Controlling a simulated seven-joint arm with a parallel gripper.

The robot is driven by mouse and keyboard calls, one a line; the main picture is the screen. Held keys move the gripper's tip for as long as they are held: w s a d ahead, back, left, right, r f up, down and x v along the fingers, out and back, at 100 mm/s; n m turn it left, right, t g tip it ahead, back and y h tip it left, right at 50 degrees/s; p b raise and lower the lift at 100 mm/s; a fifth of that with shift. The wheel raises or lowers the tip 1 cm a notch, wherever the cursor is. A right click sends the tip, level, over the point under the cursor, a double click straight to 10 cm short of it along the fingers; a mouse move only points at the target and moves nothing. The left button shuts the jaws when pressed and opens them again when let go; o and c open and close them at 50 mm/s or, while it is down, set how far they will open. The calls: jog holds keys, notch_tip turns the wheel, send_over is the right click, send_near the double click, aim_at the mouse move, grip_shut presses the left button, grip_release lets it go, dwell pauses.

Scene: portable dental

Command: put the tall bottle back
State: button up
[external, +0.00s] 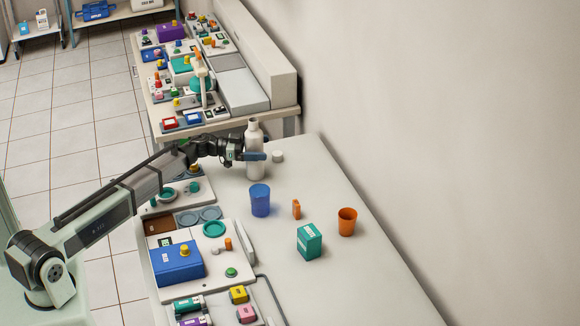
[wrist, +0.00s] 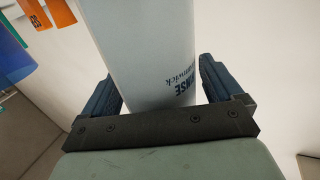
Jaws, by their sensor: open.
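The tall bottle (external: 254,168) is white-grey and stands upright on the white table, near its far end. In the wrist view the bottle (wrist: 150,50) fills the middle, with dark printed letters on its side. My gripper (external: 256,156) is at the bottle's upper half in the external view. In the wrist view its blue fingers (wrist: 160,85) stand on either side of the bottle, open, with a visible gap on the right; the left finger is close to the bottle's side.
A white cap-like piece (external: 277,156) lies right of the bottle. A blue cup (external: 260,200), small orange block (external: 296,209), teal box (external: 310,241) and orange cup (external: 347,221) stand nearer. Stations with a blue box (external: 177,264) line the left edge. The table's right side is clear.

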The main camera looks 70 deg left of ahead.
jog(key=v, duration=0.7)
jog(key=shift+s, duration=0.2)
